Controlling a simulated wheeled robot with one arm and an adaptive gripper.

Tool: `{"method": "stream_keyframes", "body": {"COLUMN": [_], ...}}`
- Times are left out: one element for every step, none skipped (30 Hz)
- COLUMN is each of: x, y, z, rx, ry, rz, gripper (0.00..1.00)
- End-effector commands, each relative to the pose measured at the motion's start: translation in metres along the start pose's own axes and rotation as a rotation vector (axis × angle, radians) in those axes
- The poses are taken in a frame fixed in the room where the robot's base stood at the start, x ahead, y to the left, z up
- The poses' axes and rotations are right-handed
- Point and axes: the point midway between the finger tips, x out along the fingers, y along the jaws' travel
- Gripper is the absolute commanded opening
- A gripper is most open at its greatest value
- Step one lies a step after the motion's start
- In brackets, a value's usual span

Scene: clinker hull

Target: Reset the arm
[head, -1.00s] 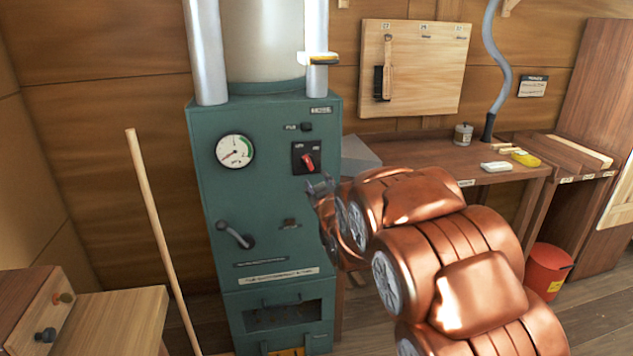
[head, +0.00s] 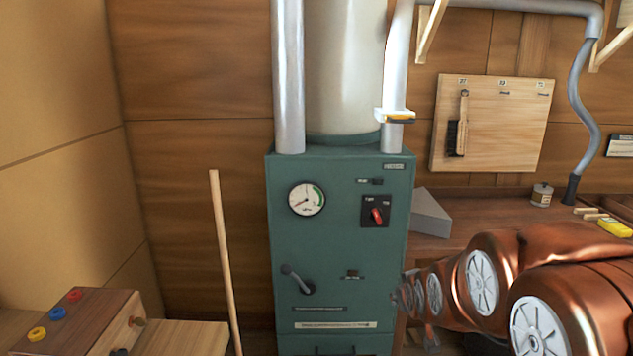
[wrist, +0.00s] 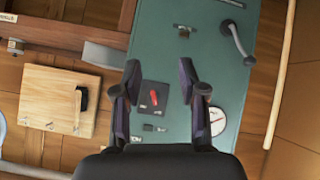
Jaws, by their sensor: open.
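My arm (head: 485,285) is copper-coloured and reaches in from the lower right in the head view. Its far end is beside the lower right edge of the green cabinet (head: 340,255). My gripper (wrist: 160,78) is open and empty in the wrist view, its two dark fingers apart. The cabinet front shows between and beyond the fingers, with a red switch (wrist: 154,97) on a dark plate. The switch also shows in the head view (head: 376,216). The fingers are too small and partly hidden in the head view to make out.
The cabinet has a round gauge (head: 306,199) and a dark lever handle (head: 298,280). A wooden pole (head: 226,260) leans left of it. A box with coloured knobs (head: 80,325) stands at the lower left. A workbench (head: 455,248) and a tool board (head: 490,125) are on the right.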

Motion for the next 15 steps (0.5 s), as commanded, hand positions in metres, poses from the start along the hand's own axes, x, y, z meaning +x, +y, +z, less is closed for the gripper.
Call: {"method": "stream_keyframes", "body": {"x": [-0.015, -0.023, -0.034, -0.043, -0.051, -0.063, -0.072, -0.082, -0.095, -0.105, -0.115, -0.130, -0.141, -0.151, -0.167], "y": [-0.002, -0.003, -0.005, -0.007, -0.009, -0.012, -0.014, -0.016, -0.019, -0.021, -0.023, -0.026, -0.028, -0.031, -0.034], "z": [0.009, 0.017, 0.028, 0.037, 0.045, 0.057, 0.065, 0.073, 0.085, 0.094, 0.103, 0.113, 0.122, 0.131, 0.142], "rx": [0.013, 0.022, 0.034, 0.043, 0.051, 0.062, 0.071, 0.079, 0.088, 0.096, 0.104, 0.113, 0.120, 0.126, 0.136], "ry": [-0.049, -0.084, -0.127, -0.165, -0.198, -0.245, -0.279, -0.314, -0.362, -0.396, -0.433, -0.476, -0.514, -0.548, -0.598], "rz": [-0.012, -0.021, -0.031, -0.039, -0.047, -0.057, -0.064, -0.071, -0.081, -0.088, -0.095, -0.103, -0.110, -0.116, -0.124], "gripper": [0.42, 0.42, 0.42, 0.42, 0.42, 0.42, 0.42, 0.42, 0.42, 0.42, 0.42, 0.42, 0.42, 0.42, 0.42]}}
